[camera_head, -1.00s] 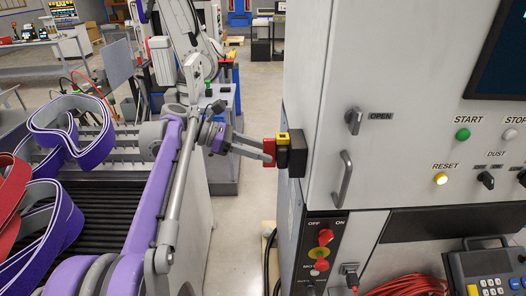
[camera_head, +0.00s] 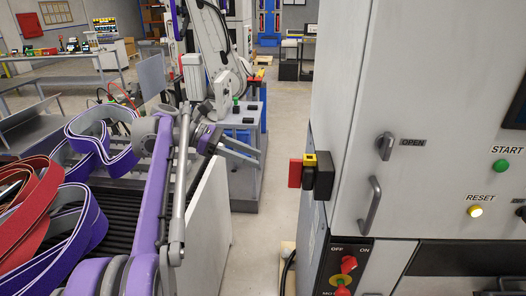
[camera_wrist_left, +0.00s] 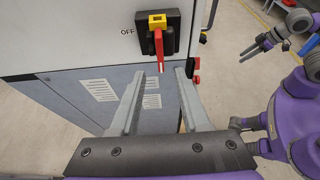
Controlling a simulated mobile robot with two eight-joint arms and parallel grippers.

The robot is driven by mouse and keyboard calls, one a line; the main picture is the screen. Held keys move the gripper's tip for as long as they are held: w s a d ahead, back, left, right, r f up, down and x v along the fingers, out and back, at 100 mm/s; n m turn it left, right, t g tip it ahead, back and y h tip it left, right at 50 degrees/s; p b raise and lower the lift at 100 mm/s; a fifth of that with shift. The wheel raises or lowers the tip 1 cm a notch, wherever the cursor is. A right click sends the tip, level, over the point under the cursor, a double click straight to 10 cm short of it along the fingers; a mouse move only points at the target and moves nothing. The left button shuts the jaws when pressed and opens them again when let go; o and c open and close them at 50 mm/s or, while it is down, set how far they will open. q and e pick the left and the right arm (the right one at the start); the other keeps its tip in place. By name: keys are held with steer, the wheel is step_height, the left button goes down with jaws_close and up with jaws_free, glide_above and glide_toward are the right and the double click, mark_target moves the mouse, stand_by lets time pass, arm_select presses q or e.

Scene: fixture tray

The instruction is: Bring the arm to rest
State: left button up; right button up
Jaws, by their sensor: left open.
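My left gripper (camera_head: 258,156) is open and empty in the head view, at the end of my purple arm. It is apart from the rotary switch, to its left. The switch has a red handle (camera_head: 295,173), a yellow part and a black block (camera_head: 323,176), on the side of the grey cabinet. In the left wrist view the two grey fingers (camera_wrist_left: 161,72) are spread with nothing between them. The red handle (camera_wrist_left: 158,48) hangs straight down ahead of them, with OFF printed to its left.
The grey cabinet (camera_head: 358,110) fills the right side, with a door handle (camera_head: 370,205) and buttons. Purple belts (camera_head: 75,225) and red belts (camera_head: 30,205) lie at the left. Bare floor (camera_head: 262,225) shows between the cabinet and the pale panel.

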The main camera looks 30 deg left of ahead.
arm_select(q)
steer(key=s+d+f+m+g+y, duration=0.1)
steer(key=s+d+f+m+y, duration=0.25)
steer(key=d+f, duration=0.35)
steer(key=s+d+f+m+g+y, duration=0.1)
steer(key=s+d+f+m+y, duration=0.1)
steer(key=s+d+f+m, duration=0.35)
steer(key=s+d+f+m+t+y, duration=0.1)
steer(key=s+d+f+m+y, duration=0.1)
steer(key=s+f+m, duration=0.3)
steer(key=s+d+f+m+t+y, duration=0.1)
steer(key=s+f+m+y, duration=0.4)
steer(key=f+m, duration=0.4)
step_height(320, 180, down, 4)
steer(key=shift+s+d+f, duration=0.1)
steer(key=shift+s+d, duration=0.3)
steer(key=shift+s, duration=0.25)
stand_by(1.0)
